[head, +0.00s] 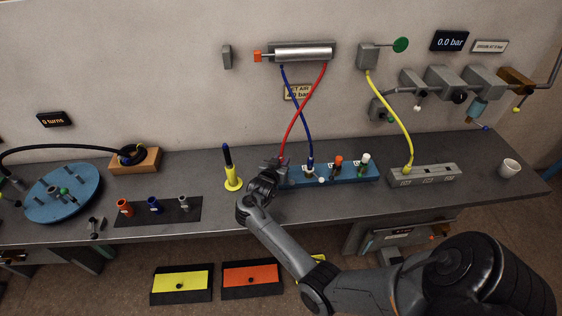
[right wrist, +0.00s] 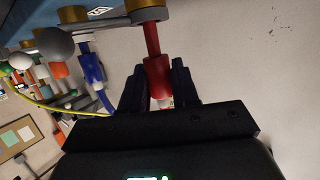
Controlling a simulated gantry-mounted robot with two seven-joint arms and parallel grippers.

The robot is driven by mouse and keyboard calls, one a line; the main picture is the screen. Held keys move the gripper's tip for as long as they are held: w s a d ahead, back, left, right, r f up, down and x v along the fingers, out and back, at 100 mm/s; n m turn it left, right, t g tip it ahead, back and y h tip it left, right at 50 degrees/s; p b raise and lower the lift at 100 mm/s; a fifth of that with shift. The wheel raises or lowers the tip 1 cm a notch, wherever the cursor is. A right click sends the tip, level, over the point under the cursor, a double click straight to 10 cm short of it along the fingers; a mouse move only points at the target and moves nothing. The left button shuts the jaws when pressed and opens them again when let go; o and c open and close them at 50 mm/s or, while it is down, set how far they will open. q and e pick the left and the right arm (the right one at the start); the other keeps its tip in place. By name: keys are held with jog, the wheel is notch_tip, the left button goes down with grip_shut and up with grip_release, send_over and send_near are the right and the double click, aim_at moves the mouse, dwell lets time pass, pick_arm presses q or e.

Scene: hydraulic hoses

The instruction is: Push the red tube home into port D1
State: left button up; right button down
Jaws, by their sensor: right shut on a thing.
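The red tube (head: 304,112) hangs from the silver cylinder (head: 303,52) on the wall, crosses the blue tube and runs down to my right gripper (head: 274,166). The gripper is at the left end of the blue port block (head: 345,176). In the right wrist view, the gripper's dark fingers (right wrist: 159,88) are shut on the red tube's thick red end piece (right wrist: 156,72). My left gripper is not in view.
A blue tube (head: 291,92) enters the block beside my gripper; orange and white plugs stand further right. A yellow marker-like stand (head: 230,172) is close on the left. A grey block (head: 424,176) with a yellow hose and a white cup (head: 509,168) are at right.

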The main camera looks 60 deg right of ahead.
jog(key=shift+f+b, duration=0.4)
jog(key=shift+f, duration=0.25)
jog(key=c, duration=0.8)
grip_release()
jog(key=v, duration=1)
jog(key=shift+s+a+r+p, duration=0.1)
jog(key=shift+a+r+p, duration=0.1)
jog(key=shift+a+p, duration=0.15)
